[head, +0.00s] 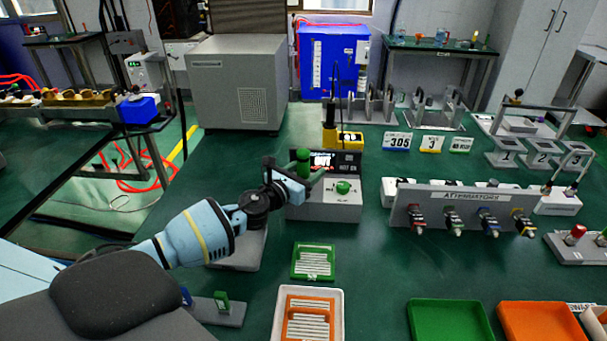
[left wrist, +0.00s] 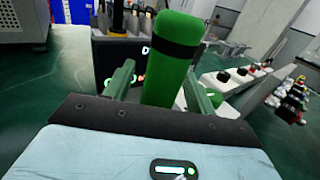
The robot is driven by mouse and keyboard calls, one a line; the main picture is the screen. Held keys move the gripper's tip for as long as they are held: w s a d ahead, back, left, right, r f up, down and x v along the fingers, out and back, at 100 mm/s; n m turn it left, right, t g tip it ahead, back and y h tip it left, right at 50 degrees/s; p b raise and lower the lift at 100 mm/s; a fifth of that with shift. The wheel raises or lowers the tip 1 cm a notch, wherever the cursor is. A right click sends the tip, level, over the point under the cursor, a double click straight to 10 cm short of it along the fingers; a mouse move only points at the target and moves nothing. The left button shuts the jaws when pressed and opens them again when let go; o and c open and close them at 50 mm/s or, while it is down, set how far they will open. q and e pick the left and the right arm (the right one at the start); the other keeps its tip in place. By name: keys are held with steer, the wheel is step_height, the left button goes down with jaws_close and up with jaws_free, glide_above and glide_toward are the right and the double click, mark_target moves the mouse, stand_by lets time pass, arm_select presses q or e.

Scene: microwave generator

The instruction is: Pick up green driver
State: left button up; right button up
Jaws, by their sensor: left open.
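The green driver (head: 304,157) is an upright green handle with a black band, at the small grey device in the middle of the head view. In the left wrist view the driver (left wrist: 172,62) stands large between my fingers, leaning slightly right. My left gripper (head: 305,172) reaches in from the left at the driver's level. In the left wrist view its green fingers (left wrist: 162,88) are open, one on each side of the handle, with visible gaps. The driver's lower end is hidden behind the gripper body. My right gripper is not in view.
The grey device (head: 325,212) with a green knob (head: 343,187) is close to the gripper. The attenuator rack (head: 465,210) is to the right. A green tray (head: 449,321) and an orange tray (head: 542,321) lie at front right.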

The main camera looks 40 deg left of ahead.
arm_select(q)
steer(key=shift+w, duration=0.3)
steer(key=shift+c, duration=0.2)
